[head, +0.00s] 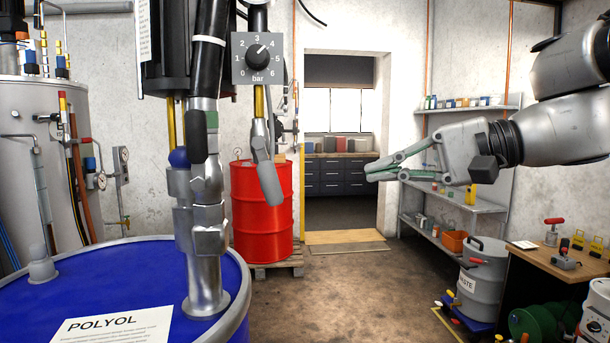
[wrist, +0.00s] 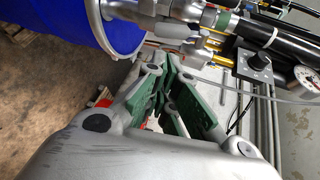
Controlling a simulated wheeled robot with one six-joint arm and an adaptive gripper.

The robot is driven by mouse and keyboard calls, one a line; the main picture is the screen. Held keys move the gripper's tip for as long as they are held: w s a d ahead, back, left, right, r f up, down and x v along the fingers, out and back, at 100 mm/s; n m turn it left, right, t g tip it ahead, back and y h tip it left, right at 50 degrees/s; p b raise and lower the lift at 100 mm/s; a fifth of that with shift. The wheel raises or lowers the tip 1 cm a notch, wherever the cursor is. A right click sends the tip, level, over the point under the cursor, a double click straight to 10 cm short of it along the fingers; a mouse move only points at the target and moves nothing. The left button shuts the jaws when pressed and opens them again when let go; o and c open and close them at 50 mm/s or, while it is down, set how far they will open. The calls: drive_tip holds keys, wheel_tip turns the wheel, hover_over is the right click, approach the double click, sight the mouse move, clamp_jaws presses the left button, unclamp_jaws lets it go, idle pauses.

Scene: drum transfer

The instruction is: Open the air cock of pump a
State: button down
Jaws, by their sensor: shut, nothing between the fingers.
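A pump (head: 205,215) with a silver lower body stands in the blue POLYOL drum (head: 130,265) at the left of the head view. Beside it hang black hoses with grey ends, and a dial marked bar (head: 258,58) has a black knob. I cannot tell for sure which fitting is the air cock. In the wrist view the pump's silver fittings (wrist: 175,12), a black knob (wrist: 254,62) and a gauge (wrist: 306,76) lie beyond the fingers. My gripper (head: 369,172) is shut and empty, right of the pump and apart from it; it also shows in the wrist view (wrist: 170,78).
A red drum (head: 262,212) stands on a pallet behind the pump. A grey tank (head: 35,140) with pipes is at the left. Shelves (head: 455,198), a waste bin (head: 482,280) and a workbench (head: 560,262) line the right. The middle floor (head: 345,285) is clear.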

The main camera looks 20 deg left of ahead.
sight(267, 172)
drive_tip(key=a+f+n+t, duration=0.1)
drive_tip(key=a, duration=1.2)
drive_tip(key=shift+w+a+f+n+y, duration=0.2)
drive_tip(key=shift+f+n+y, duration=0.1)
drive_tip(key=shift+f+y, duration=0.1)
drive_tip(key=shift+s+a+f, duration=0.45)
drive_tip(key=shift+a+f, duration=0.3)
drive_tip(key=shift+f, duration=0.1)
